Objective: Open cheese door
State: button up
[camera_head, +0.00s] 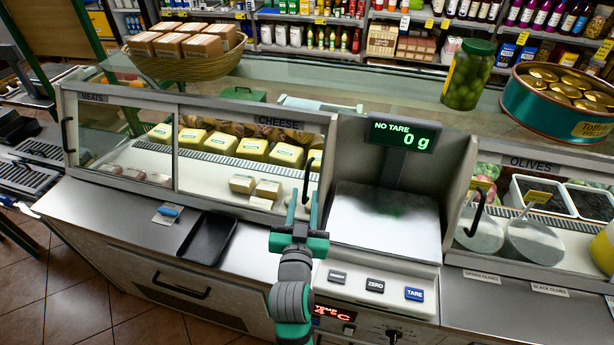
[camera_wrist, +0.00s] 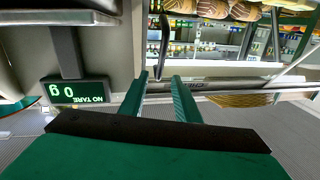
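The cheese door (camera_head: 318,145) is the glass front panel below the CHEESE sign, and it looks closed. Its black upright handle (camera_head: 308,180) is at the panel's right side. In the wrist view, the handle (camera_wrist: 164,42) is a dark bar just beyond the fingertips and roughly in line with the gap between them. My gripper (camera_head: 303,200) is in front of the handle's lower end with its two green fingers apart. In the wrist view, my gripper (camera_wrist: 162,82) is open and empty. I cannot tell whether a finger touches the handle.
A scale (camera_head: 385,215) with a "0 g" display (camera_head: 403,135) stands right of the cheese door. A black tray (camera_head: 207,238) lies on the counter to the left. The meats door (camera_head: 125,140) adjoins on the left. A wicker basket (camera_head: 185,68) and pickle jar (camera_head: 468,75) stand on top.

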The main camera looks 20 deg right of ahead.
aim_at(307, 179)
jog(key=x, duration=0.8)
jog(key=shift+w+d, duration=0.1)
jog(key=shift+w, duration=0.15)
grip_shut()
